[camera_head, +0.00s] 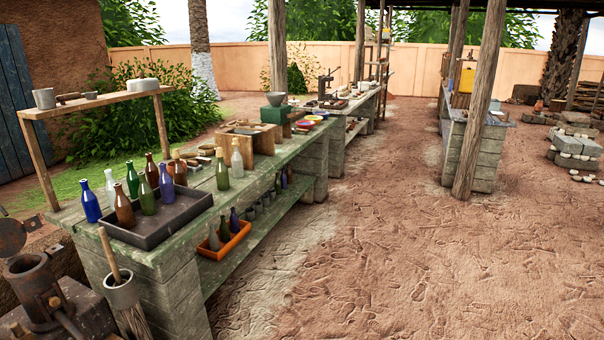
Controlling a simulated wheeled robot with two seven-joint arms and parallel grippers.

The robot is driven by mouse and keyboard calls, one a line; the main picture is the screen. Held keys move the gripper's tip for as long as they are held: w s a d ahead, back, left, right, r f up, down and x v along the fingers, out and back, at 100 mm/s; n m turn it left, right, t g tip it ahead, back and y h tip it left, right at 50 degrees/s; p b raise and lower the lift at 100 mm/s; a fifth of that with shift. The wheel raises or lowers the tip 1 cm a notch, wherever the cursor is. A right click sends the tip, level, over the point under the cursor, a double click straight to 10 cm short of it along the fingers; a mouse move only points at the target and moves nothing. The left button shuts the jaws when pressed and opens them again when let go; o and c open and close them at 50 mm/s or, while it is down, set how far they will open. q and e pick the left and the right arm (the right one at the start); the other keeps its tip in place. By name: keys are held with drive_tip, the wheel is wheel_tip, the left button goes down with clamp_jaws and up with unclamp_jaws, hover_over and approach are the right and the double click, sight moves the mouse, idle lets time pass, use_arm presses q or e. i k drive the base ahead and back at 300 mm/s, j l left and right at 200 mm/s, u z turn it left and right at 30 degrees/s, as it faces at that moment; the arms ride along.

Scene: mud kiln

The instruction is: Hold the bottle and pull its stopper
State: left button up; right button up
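Several bottles stand upright at the near end of a green wooden bench at left. A green bottle (222,172) and a pale clear bottle (237,160) stand on the bench right of the tray. Which bottle the task means cannot be told. The bottle tops are too small to tell a stopper from a neck. Neither of my grippers is in view.
An orange tray (226,248) with small bottles sits on the lower shelf. A raised plank shelf (100,101) stands behind the dark tray. Open dirt ground (400,250) lies right of the bench.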

sight(237, 162)
drive_tip(key=i, duration=2.15)
